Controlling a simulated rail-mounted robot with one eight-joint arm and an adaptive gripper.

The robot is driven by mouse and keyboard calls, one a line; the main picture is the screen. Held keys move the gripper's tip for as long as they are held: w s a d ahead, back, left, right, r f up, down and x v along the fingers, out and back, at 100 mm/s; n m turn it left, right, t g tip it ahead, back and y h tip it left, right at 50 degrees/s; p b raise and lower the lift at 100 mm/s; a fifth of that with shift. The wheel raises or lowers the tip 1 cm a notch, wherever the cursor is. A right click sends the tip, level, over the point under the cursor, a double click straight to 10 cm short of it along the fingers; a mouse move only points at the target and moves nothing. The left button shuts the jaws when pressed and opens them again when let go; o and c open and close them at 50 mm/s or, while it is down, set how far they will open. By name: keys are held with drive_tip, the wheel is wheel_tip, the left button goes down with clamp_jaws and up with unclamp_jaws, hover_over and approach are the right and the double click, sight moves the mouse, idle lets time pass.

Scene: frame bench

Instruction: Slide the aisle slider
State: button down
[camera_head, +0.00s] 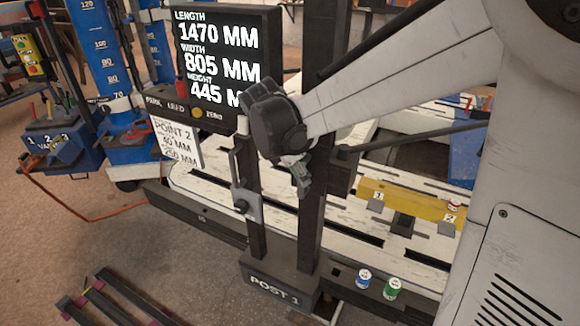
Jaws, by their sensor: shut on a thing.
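A dark block (341,176) sits at the right upright, with a thin dark bar running off to the right. A pale grey bracket (246,204) with a dark knob is on the left upright. No label shows which of these is the aisle slider. My gripper (301,180) points down in front of the right upright, right of the grey bracket. It is shut on a small part there, which is mostly hidden by the fingers and blends with the dark post.
A display (222,55) reading 1470, 805 and 445 MM stands behind left. A white slotted bench (205,188) spreads behind the post. Blue and green cans (392,289) stand at its front edge. Dark rails (107,300) lie at lower left. The floor between is clear.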

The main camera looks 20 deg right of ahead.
drive_tip(key=shift+r, duration=0.1)
drive_tip(key=c, duration=1.7)
unclamp_jaws()
drive_tip(key=v, duration=1.2)
drive_tip(key=s+d+f+m+t+y, duration=0.1)
drive_tip(key=s+m+t, duration=0.1)
drive_tip(key=s+m, duration=0.4)
drive_tip(key=s+d+f+m+t+y, duration=0.2)
drive_tip(key=s+m, duration=0.4)
drive_tip(key=m, duration=0.1)
drive_tip(key=s+d+f+m+t+y, duration=0.1)
drive_tip(key=s+f+m+t, duration=0.1)
drive_tip(key=s+m, duration=0.4)
drive_tip(key=shift+d+m, duration=0.25)
drive_tip(key=shift+m, duration=0.55)
